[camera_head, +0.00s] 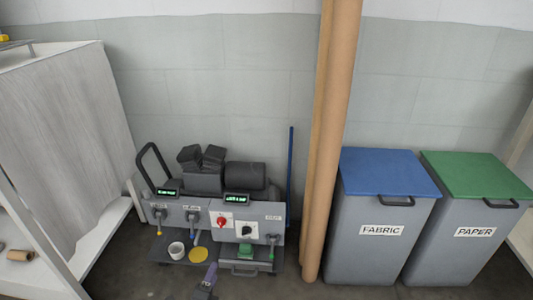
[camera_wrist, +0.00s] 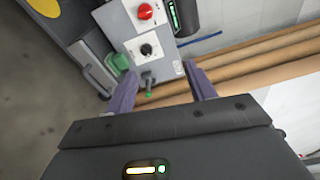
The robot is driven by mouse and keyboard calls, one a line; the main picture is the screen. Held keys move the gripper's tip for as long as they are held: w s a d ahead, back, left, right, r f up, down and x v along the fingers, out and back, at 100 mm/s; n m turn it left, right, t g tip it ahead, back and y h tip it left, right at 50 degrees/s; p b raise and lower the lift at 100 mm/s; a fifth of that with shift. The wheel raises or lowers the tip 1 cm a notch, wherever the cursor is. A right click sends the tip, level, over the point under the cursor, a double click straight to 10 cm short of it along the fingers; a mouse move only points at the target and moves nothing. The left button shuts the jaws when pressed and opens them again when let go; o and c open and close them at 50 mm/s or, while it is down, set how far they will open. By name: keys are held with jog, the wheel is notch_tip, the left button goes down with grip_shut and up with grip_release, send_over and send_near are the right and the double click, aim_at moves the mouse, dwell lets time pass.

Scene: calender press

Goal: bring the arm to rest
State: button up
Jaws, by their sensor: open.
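My gripper (camera_wrist: 161,84) is open, with its two purple fingers spread apart and nothing between them in the wrist view. In the head view, the purple tip of my gripper (camera_head: 210,275) shows at the bottom, in front of the grey calender press (camera_head: 262,212). In the wrist view, the press panel (camera_wrist: 122,22) lies beyond the fingers, with a red knob (camera_wrist: 145,12), a black knob (camera_wrist: 146,50) and a green-tipped lever (camera_wrist: 148,94). A gap to these parts appears, but its size is hard to tell. Most of my arm is out of view.
A white cup (camera_head: 176,250) and a yellow disc (camera_head: 198,255) sit low before the press. Tall brown tubes (camera_head: 330,140) stand to its right, then the FABRIC bin (camera_head: 375,255) and PAPER bin (camera_head: 465,250). A shelf unit (camera_head: 75,110) stands left.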

jog(key=s+d+r+m+g+h, duration=0.1)
jog(key=d+r+m+g+h, duration=0.2)
jog(key=d+r+m+g, duration=0.65)
jog(key=s+d+r+m+g+h, duration=0.2)
jog(key=d+r+m+g, duration=0.2)
jog(key=d+r+m, duration=1.05)
jog(key=s+d+r+m+t+y, duration=0.1)
jog(key=s+d+r+m+y, duration=0.3)
jog(key=s+m, duration=0.4)
jog(key=s+d+r+m+t+y, duration=0.1)
jog(key=s+d+r+m+y, duration=0.3)
jog(key=m, duration=1.4)
jog(key=s+r, duration=0.3)
jog(key=s, duration=0.2)
jog(key=shift+s+r+y, duration=0.2)
jog(key=shift+s+y, duration=0.1)
